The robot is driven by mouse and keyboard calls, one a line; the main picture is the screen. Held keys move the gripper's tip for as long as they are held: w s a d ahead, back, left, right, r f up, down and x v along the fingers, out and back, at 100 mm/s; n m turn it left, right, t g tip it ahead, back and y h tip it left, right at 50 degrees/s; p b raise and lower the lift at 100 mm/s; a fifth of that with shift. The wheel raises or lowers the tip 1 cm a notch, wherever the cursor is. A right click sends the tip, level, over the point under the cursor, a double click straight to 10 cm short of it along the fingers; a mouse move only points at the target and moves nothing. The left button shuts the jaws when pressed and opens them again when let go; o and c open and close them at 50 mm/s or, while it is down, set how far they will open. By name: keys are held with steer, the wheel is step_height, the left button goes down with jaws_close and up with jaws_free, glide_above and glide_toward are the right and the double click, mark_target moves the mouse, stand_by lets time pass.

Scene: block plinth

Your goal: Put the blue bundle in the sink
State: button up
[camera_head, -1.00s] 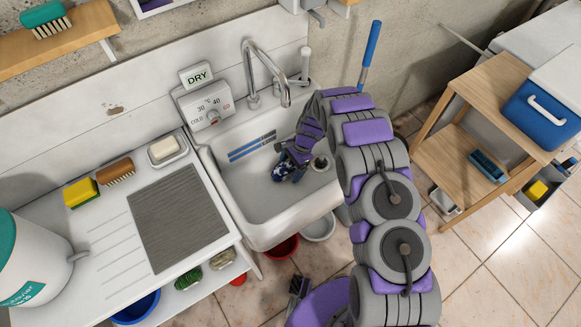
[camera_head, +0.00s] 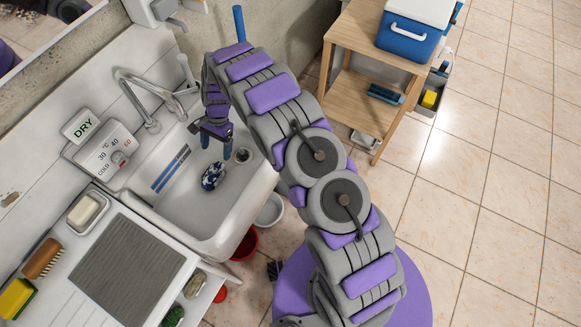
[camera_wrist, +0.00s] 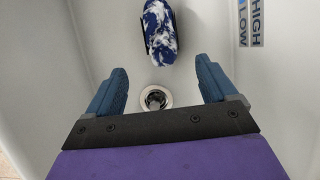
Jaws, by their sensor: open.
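The blue bundle (camera_head: 213,176), dark blue mottled with white, lies on the floor of the white sink (camera_head: 232,205) in the head view. It also shows in the wrist view (camera_wrist: 160,32), ahead of the fingertips and apart from them. My gripper (camera_head: 216,143) is over the basin, above the bundle. In the wrist view its two blue fingers (camera_wrist: 162,82) are spread wide with nothing between them but the sink floor and drain.
The drain (camera_wrist: 155,98) shows between my fingers. A tap (camera_head: 150,95) reaches over the sink's back. A ridged grey mat (camera_head: 126,265) is on the left counter. A wooden stand (camera_head: 345,85) with a blue cooler (camera_head: 415,35) stands right. Open tiled floor lies at right.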

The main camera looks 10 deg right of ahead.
steer(key=s+d+r+n+h, duration=0.1)
steer(key=s+d+r, duration=0.35)
steer(key=r, duration=0.35)
steer(key=s+d+r+n+t, duration=0.1)
steer(key=s+d+r, duration=0.2)
steer(key=d+r, duration=0.4)
steer(key=s+d+r+n+h, duration=0.1)
steer(key=s+d+r, duration=0.3)
steer(key=r, duration=0.5)
steer(key=s+d+r+n, duration=0.1)
steer(key=s+d, duration=0.3)
steer(key=s, duration=0.4)
steer(key=s+d+r+n, duration=0.2)
steer(key=s+d+r, duration=0.2)
steer(key=s, duration=0.5)
steer(key=s+d+r+n+h, duration=0.1)
steer(key=s+d, duration=0.3)
steer(key=s, duration=0.5)
steer(key=shift+s+r+n+t, duration=0.15)
steer(key=shift+r+n+t, duration=0.3)
steer(key=shift+r, duration=0.3)
